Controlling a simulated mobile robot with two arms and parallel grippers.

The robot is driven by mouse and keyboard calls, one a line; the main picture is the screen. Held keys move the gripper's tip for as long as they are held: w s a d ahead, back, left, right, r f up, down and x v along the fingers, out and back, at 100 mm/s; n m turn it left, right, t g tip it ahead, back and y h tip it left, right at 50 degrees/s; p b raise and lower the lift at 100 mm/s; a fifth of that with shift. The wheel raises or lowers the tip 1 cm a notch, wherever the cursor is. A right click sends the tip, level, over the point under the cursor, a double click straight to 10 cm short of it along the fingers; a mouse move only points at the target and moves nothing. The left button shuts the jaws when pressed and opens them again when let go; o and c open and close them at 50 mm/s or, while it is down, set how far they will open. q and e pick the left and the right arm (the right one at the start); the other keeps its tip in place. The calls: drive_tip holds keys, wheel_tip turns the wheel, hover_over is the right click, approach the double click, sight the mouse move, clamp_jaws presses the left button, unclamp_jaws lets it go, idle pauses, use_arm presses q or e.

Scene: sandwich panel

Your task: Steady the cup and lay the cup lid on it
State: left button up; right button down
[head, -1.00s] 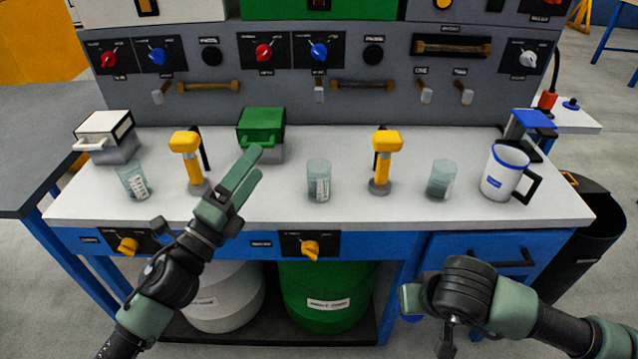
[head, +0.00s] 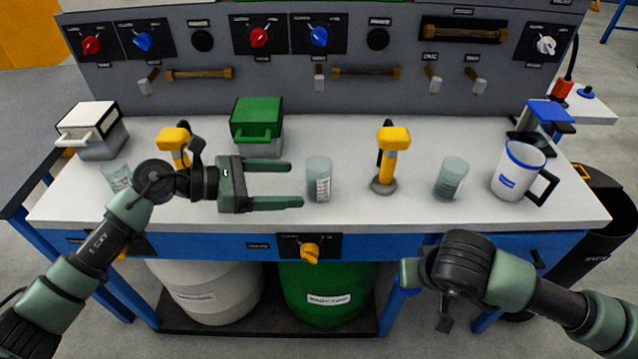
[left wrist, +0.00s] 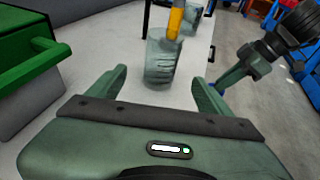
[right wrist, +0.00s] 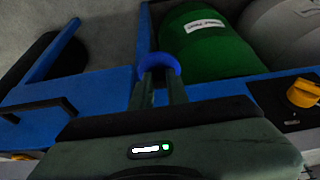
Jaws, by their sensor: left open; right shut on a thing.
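The middle cup (head: 319,182) is clear, with white markings, and stands upright on the white bench top. My left gripper (head: 295,184) is open and level, its fingers pointing right at this cup, the tips just short of it. In the left wrist view the cup (left wrist: 161,62) stands ahead, between the lines of the two fingers (left wrist: 158,80). My right gripper (right wrist: 160,82) is shut on a blue ring-shaped thing, seemingly the cup lid (right wrist: 159,62). In the head view the right gripper (head: 410,275) is in front of the bench, low at the right; its fingers are mostly hidden.
Similar cups stand at left (head: 117,176) and right (head: 451,178). Yellow-topped posts (head: 390,160) flank the middle cup. A green box (head: 257,125) is behind my left gripper, and a white mug (head: 518,172) stands at right. The bench's front edge lies between my right gripper and the cups.

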sight(314, 183)
use_arm(q)
drive_tip(key=shift+b+x, duration=0.4)
drive_tip(key=shift+x, duration=2.9)
use_arm(e)
drive_tip(key=shift+f, duration=0.35)
use_arm(q)
drive_tip(key=c, duration=1)
drive_tip(key=shift+o, duration=0.2)
